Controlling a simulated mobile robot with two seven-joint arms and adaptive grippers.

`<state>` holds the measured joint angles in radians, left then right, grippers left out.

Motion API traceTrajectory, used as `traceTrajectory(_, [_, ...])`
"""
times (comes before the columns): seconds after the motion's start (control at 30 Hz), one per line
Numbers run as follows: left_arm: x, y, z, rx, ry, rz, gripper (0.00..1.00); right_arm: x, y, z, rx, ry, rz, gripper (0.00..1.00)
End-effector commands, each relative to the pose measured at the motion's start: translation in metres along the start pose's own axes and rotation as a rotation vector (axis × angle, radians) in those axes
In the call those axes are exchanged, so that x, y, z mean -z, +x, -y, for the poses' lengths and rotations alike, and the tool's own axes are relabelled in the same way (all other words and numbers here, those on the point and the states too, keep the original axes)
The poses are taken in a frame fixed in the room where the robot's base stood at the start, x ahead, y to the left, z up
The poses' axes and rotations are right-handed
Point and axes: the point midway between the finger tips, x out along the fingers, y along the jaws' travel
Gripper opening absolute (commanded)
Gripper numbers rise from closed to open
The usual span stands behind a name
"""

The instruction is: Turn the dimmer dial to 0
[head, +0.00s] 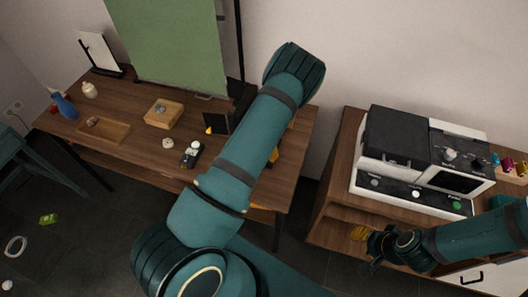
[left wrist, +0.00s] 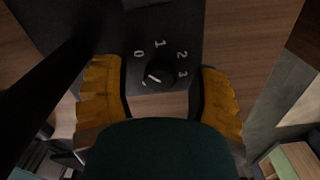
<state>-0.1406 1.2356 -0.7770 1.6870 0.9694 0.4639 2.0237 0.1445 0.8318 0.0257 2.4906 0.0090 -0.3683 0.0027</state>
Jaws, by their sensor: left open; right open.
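The dimmer dial (left wrist: 164,70) is a round black knob on a dark box (left wrist: 150,22) with white marks 0, 1, 2 and 3 around it. A short white line near its lower left seems to be its pointer, directed away from the numbers; I cannot be sure of its exact setting. My left gripper (left wrist: 160,84) is open, with one orange finger on each side of the knob; contact cannot be told. In the head view my left arm hides the dial and most of this gripper. My right gripper (head: 384,247) is open and empty before the right cabinet.
The wooden table (head: 140,142) holds a wooden block (head: 163,113), a shallow tray (head: 117,132), a blue bottle (head: 64,106) and a small black device (head: 192,153). A green panel (head: 170,45) stands behind.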

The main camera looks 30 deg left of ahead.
Motion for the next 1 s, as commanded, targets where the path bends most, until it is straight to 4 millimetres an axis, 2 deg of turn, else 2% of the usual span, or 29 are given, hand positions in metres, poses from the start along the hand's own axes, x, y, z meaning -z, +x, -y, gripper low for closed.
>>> traceTrajectory(0.17, [-0.002,-0.018,0.000,-0.001,0.002,0.004,0.60,0.000,0.000,0.000,0.000,0.000,0.000,0.47])
traceTrajectory(0.6, [-0.001,-0.100,0.001,0.000,0.002,0.002,0.60,0.000,0.000,0.000,0.000,0.000,0.000,0.47])
traceTrajectory(0.8, [0.001,-0.117,0.000,0.001,0.000,-0.001,0.60,0.000,0.000,0.000,0.000,0.000,0.000,0.47])
traceTrajectory(1.0, [0.001,-0.120,0.000,0.000,-0.001,-0.001,0.60,0.000,0.000,0.000,0.000,0.000,0.000,0.47])
